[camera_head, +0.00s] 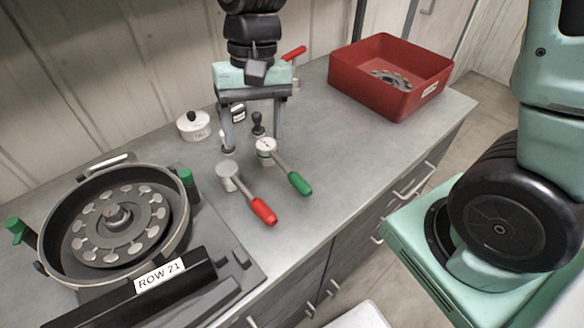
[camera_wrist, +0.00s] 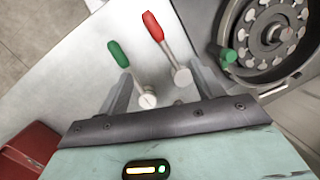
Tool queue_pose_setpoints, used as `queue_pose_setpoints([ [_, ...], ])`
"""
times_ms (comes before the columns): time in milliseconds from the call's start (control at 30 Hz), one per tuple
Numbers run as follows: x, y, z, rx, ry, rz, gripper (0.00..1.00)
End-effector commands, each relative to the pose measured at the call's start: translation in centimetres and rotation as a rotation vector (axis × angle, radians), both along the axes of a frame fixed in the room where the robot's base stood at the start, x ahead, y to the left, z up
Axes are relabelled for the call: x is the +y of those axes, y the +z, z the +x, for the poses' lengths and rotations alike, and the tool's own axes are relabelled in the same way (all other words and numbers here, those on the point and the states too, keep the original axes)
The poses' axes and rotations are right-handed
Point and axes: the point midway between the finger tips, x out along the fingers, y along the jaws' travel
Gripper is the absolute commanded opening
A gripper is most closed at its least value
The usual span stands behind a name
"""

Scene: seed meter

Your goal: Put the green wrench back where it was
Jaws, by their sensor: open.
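The green wrench (camera_head: 300,184) lies on the grey bench, its green handle pointing toward the front edge and its round, pale, dial-like head at the back. It also shows in the wrist view (camera_wrist: 118,54). A red-handled wrench (camera_head: 262,211) lies to its left in the head view, and in the wrist view (camera_wrist: 152,26) too. My gripper (camera_head: 253,142) is open and empty, pointing down near the two wrench heads. In the wrist view, both heads appear between or close to my fingers (camera_wrist: 161,75). I cannot tell the fingertips' height over the bench.
The round seed meter (camera_head: 115,222) with a "ROW 21" label (camera_head: 160,275) stands at left. A white knobbed pot (camera_head: 194,128) and a dark knob (camera_head: 258,124) stand near my gripper. Another red handle (camera_head: 294,52) is behind it. A red bin (camera_head: 372,95) holds a disc (camera_head: 391,79). The bench right of the wrenches is clear.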

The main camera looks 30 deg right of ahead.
Motion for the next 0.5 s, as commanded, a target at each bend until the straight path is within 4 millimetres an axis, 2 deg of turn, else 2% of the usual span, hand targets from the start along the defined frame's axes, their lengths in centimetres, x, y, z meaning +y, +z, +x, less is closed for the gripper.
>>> queue_pose_setpoints([
  [33, 0.9, 0.7, -3.1, -0.048, 0.142, -0.004, 0.67],
  [100, 1.4, 1.2, -6.7, -0.107, 0.329, -0.009, 0.67],
  [200, 1.3, 1.4, -10.7, -0.176, 0.548, -0.019, 0.67],
  [333, 0.8, 1.2, -13.7, -0.228, 0.723, -0.03, 0.67],
  [500, 0.5, 1.1, -14.7, -0.247, 0.792, -0.035, 0.67],
])
